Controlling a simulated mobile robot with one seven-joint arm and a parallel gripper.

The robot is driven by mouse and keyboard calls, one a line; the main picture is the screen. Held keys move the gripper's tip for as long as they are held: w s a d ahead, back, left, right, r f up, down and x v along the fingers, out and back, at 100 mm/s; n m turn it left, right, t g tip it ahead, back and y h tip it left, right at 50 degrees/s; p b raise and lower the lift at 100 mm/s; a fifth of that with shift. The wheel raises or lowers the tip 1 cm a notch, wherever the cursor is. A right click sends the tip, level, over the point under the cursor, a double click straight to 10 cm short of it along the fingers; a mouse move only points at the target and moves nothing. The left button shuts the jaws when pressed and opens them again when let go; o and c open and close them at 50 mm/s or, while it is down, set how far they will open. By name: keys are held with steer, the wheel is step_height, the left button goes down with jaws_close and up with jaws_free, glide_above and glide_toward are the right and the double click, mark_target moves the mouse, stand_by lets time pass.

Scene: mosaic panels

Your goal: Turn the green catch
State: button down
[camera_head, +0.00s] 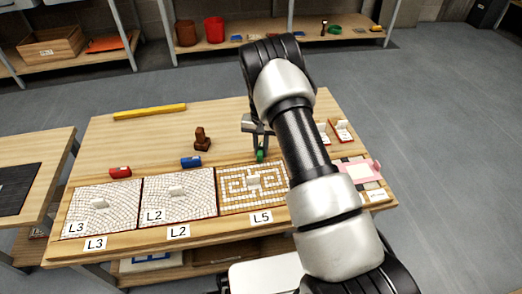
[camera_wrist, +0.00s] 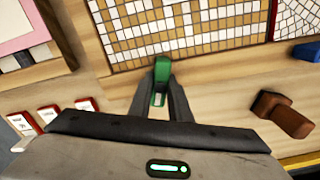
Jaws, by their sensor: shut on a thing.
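The green catch (camera_head: 260,155) sits at the back edge of the L5 mosaic panel (camera_head: 229,190), which has a tan and white pattern. My gripper (camera_head: 258,140) reaches down to it from above. In the wrist view, the green catch (camera_wrist: 162,72) stands between my fingertips (camera_wrist: 160,90), and the fingers are shut on it. The catch touches or nearly touches the edge of the tiled panel (camera_wrist: 180,30). My arm hides part of the panel's right side in the head view.
Panels L2 (camera_head: 180,193) and L3 (camera_head: 103,208) lie to the left, with a blue catch (camera_head: 191,161) and a red catch (camera_head: 120,172) behind them. A brown wooden object (camera_head: 202,138) and a yellow bar (camera_head: 150,111) lie farther back. Small red-edged cards (camera_head: 342,130) lie right of my arm.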

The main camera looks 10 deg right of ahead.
mark_target(261, 148)
steer(key=shift+n, duration=2)
steer(key=shift+b, duration=0.3)
steer(key=c, duration=1.6)
jaws_free()
steer(key=shift+c, duration=0.2)
step_height(261, 148, up, 17)
steer(key=p, duration=0.4)
steer(key=shift+r, duration=0.2)
